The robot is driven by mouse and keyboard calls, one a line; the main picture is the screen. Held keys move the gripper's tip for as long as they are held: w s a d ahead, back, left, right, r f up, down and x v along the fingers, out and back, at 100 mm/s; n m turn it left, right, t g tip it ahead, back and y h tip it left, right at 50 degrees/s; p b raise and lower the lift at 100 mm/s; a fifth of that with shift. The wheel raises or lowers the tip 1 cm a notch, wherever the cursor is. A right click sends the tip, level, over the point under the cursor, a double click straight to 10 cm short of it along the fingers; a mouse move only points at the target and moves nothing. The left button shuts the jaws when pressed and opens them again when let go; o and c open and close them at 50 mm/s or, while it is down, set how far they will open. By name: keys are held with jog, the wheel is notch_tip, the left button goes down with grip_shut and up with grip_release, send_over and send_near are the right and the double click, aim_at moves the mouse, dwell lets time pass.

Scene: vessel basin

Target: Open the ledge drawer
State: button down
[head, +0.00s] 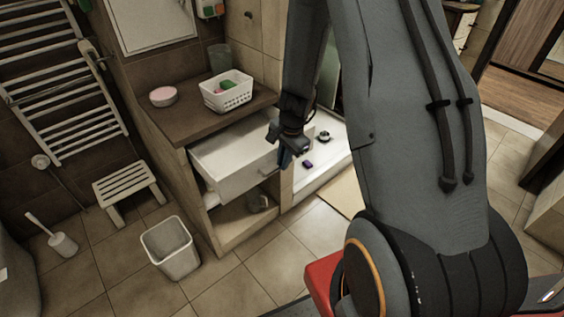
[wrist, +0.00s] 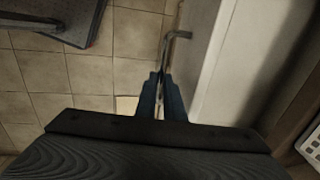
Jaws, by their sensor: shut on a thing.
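The ledge drawer (head: 232,158) is a white drawer under the brown ledge top in the head view. It stands pulled out of the ledge cabinet, with its inside showing. My gripper (head: 283,158) is at the drawer's front, on its right side in the picture. In the wrist view, the fingers of my gripper (wrist: 160,82) are together on the metal drawer handle (wrist: 176,36), beside the white drawer front (wrist: 205,60). The exact contact on the handle is partly hidden by the fingers.
On the brown ledge top (head: 190,112) stand a white basket (head: 227,95) and a pink-topped bowl (head: 163,96). A white bin (head: 171,250) and a slatted stool (head: 124,188) stand on the tiled floor at left.

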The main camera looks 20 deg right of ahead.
jog(key=c, duration=1.9)
grip_release()
jog(key=shift+o, duration=0.2)
notch_tip(320, 180, up, 8)
jog(key=s, duration=0.1)
jog(key=shift+s+d+f+p, duration=0.15)
jog(key=shift+s+d+p, duration=0.05)
jog(key=shift+d+p, duration=0.1)
jog(key=s+a+r+n, duration=0.4)
jog(key=s+r+n, duration=0.1)
jog(key=s+n, duration=0.2)
jog(key=s+a+r+n, duration=0.4)
jog(key=s+r+n, duration=0.2)
jog(key=s+n, duration=0.1)
jog(key=shift+s+a+r+g+h, duration=0.15)
jog(key=shift+s+r+g+h, duration=0.2)
jog(key=shift+s, duration=0.5)
